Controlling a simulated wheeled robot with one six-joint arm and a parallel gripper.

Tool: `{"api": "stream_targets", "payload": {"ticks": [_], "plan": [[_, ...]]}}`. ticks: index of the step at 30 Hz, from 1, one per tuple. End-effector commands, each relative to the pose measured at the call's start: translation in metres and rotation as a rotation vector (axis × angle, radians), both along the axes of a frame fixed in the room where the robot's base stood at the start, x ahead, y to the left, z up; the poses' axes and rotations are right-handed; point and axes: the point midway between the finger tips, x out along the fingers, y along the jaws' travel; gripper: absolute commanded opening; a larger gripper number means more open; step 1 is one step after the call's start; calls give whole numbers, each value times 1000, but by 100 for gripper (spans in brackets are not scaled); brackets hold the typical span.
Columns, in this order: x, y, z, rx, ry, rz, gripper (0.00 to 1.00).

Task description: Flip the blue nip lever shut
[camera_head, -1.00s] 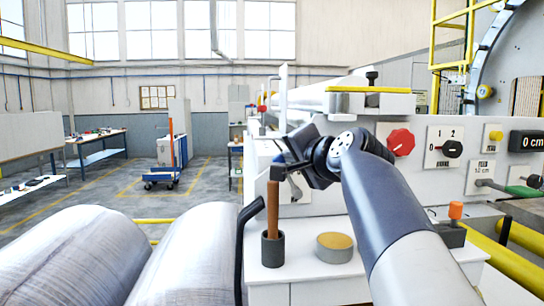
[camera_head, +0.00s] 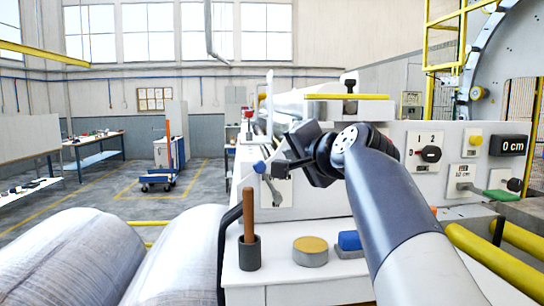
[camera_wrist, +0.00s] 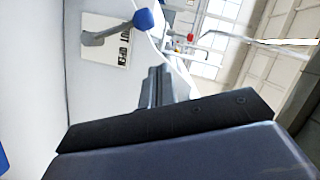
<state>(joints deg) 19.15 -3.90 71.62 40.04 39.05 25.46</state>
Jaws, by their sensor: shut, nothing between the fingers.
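The nip lever (camera_head: 268,180) has a round blue knob and a grey arm, on a pale label plate at the left end of the machine's front panel. Its knob points up and left. In the wrist view the lever (camera_wrist: 143,20) is at the top left, over a plate with dark lettering that I cannot read with certainty. My gripper (camera_head: 280,166) is shut and empty, just right of the knob in the head view. In the wrist view my fingertips (camera_wrist: 157,82) point toward the lever, with a visible gap to the knob.
Below, a white shelf carries a grey cup (camera_head: 249,253) with a brown stick, a round tan-topped tin (camera_head: 310,251) and a blue block (camera_head: 349,240). Large wrapped coils (camera_head: 75,258) lie at the lower left. A black bent bar (camera_head: 226,240) stands beside the shelf. Yellow rails (camera_head: 490,262) run at the lower right.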

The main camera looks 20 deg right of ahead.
Motion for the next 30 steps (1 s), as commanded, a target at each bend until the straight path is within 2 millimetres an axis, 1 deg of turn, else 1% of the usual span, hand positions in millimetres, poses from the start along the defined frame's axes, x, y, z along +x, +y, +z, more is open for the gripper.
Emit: {"api": "stream_targets", "payload": {"ticks": [1, 6, 9, 12, 18, 30], "plan": [[-12, -2, -2, -2, -6, -4, 0], [-45, -4, 3, -3, -7, -5, 0], [-64, -6, 7, -3, -6, -7, 0], [-77, -7, 10, -1, -6, -6, 0], [-88, -7, 13, -1, -2, -2, 0], [-88, -7, 14, -1, -2, -1, 0]]}}
